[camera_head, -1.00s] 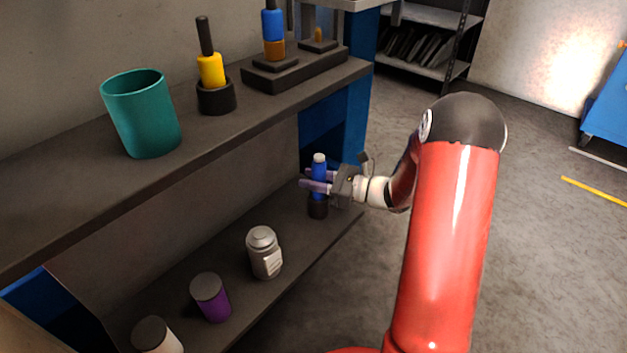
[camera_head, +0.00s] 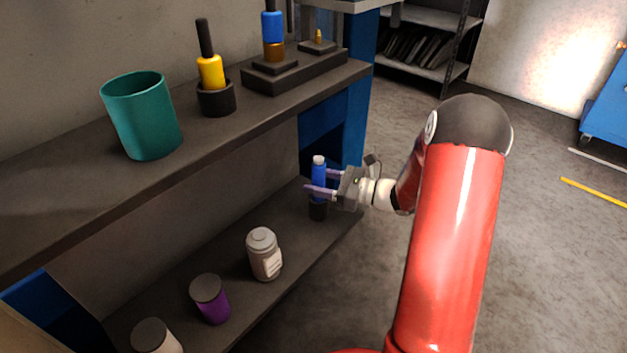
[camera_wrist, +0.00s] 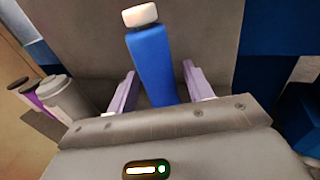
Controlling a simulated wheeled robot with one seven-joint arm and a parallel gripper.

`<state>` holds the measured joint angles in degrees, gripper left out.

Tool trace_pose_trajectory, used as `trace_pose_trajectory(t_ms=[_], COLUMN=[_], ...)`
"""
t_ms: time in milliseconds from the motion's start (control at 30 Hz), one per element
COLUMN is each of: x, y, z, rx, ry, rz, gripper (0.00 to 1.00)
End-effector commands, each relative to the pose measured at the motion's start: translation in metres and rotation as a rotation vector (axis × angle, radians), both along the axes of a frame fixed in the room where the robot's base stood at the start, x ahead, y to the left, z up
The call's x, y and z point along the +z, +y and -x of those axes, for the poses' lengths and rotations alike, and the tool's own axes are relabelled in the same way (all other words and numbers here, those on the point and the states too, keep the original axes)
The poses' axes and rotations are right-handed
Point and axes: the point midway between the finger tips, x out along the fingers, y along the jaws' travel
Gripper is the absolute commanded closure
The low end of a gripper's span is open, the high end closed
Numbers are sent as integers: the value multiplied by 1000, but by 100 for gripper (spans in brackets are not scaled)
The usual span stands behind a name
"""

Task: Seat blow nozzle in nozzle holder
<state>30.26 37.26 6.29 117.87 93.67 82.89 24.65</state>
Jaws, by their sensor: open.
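In the wrist view the blue nozzle (camera_wrist: 152,60) stands between the spread fingers, with gaps on both sides. Its lower end and the cup are hidden there by my gripper.
A grey-white bottle (camera_head: 264,254), a purple canister (camera_head: 211,299) and a pale canister (camera_head: 156,336) stand left on the lower shelf. The upper shelf (camera_head: 200,140) holds a teal cup (camera_head: 143,115), a yellow tool (camera_head: 211,72) in a black cup, and a blue-and-orange tool (camera_head: 272,30).

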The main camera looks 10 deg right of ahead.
Motion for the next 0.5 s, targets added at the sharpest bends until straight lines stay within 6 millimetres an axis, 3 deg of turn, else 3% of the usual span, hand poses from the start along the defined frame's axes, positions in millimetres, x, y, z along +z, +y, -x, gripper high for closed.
trace_pose_trajectory(t_ms=[300,500], x=[1,2], y=[-60,-83], z=[36,50], rx=[-4,-2], ry=[0,-1], rz=[0,-1], gripper=[49,49])
